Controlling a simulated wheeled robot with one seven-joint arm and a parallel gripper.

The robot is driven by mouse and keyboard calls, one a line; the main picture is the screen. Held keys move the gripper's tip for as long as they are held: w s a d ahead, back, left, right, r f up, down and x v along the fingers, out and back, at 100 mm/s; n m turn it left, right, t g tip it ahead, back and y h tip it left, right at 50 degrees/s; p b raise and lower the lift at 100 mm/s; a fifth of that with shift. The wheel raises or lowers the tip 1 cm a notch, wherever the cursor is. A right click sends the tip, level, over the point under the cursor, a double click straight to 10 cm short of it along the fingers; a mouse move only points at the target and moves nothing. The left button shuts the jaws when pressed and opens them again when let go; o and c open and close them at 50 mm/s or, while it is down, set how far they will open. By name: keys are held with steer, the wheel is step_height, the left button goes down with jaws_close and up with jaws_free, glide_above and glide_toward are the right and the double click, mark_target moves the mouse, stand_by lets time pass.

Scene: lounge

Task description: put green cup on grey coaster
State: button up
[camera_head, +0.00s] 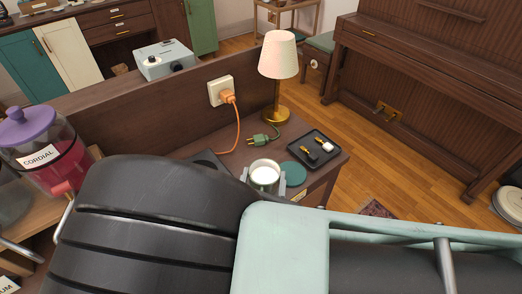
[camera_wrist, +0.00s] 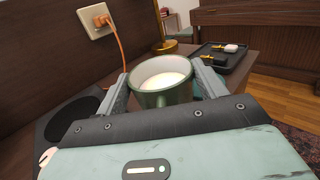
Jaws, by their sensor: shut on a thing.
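The green cup (camera_wrist: 166,98) is upright between the two fingers of my gripper (camera_wrist: 167,88), with a pale, whitish inside. In the head view the cup (camera_head: 264,178) is over the right part of the wooden side table, with my gripper (camera_head: 264,182) shut on it. Whether its base touches anything is hidden. I cannot make out a clearly grey coaster. A round teal, coaster-like disc (camera_head: 293,173) lies just right of the cup. A dark flat item (camera_wrist: 72,118) with a black round area lies to the left; I cannot tell what it is.
A lamp (camera_head: 278,60) with a brass base stands behind the cup. A black tray (camera_head: 313,149) with small items lies at the back right. An orange cord (camera_head: 237,125) runs from a wall socket (camera_head: 220,91), and a green plug (camera_head: 258,139) lies near the lamp.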

steer(key=shift+f, duration=0.2)
steer(key=shift+f, duration=0.15)
steer(key=o, duration=1.3)
steer(key=shift+o, duration=0.2)
